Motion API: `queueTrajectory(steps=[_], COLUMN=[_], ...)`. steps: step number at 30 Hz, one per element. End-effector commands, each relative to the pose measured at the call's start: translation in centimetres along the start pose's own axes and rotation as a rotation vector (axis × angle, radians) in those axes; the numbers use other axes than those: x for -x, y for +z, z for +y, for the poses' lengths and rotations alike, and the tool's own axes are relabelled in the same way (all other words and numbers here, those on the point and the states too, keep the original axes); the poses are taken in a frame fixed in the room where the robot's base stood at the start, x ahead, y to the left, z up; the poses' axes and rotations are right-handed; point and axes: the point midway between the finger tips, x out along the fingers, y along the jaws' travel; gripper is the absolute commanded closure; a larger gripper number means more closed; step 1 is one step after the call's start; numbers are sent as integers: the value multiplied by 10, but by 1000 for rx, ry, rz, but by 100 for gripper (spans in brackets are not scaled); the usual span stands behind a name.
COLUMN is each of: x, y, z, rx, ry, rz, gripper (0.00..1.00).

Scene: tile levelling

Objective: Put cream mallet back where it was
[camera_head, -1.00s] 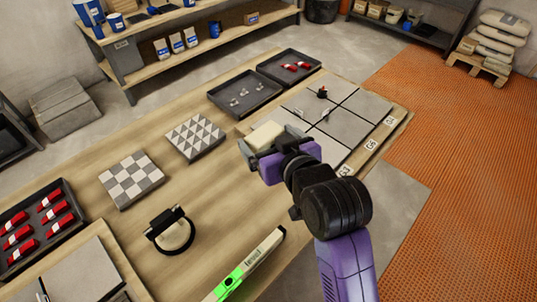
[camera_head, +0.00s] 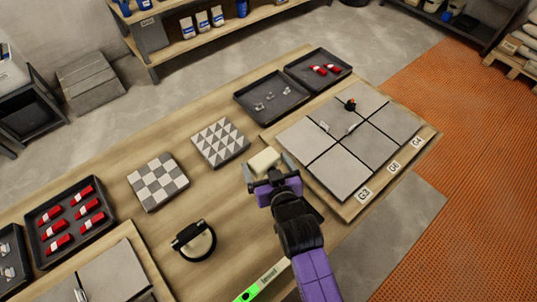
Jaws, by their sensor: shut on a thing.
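The cream mallet (camera_head: 264,160) shows as a pale block-shaped head at the far side of my gripper, over the wooden table just left of the tile board. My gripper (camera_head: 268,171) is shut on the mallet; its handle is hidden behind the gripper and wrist. I cannot tell whether the head touches the table.
The tile board (camera_head: 347,206), labelled G3 to G4, lies to the right. Patterned tile panels (camera_head: 221,142) (camera_head: 158,182) are to the left. A black strap tool (camera_head: 196,240) and a green level (camera_head: 262,284) lie nearer. Dark trays (camera_head: 272,112) (camera_head: 318,84) stand behind. Bare table lies between.

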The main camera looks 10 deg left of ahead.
Motion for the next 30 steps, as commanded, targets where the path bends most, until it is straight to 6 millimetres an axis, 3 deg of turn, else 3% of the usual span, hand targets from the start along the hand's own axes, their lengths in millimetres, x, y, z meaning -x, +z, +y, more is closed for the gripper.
queueTrajectory(steps=[5,22,30], x=[-2,-22,-25], y=[2,50,59], z=[0,0,0], rx=[-2,-1,-1], ry=[1,1,1], rz=[0,1,1], gripper=[77,77,77])
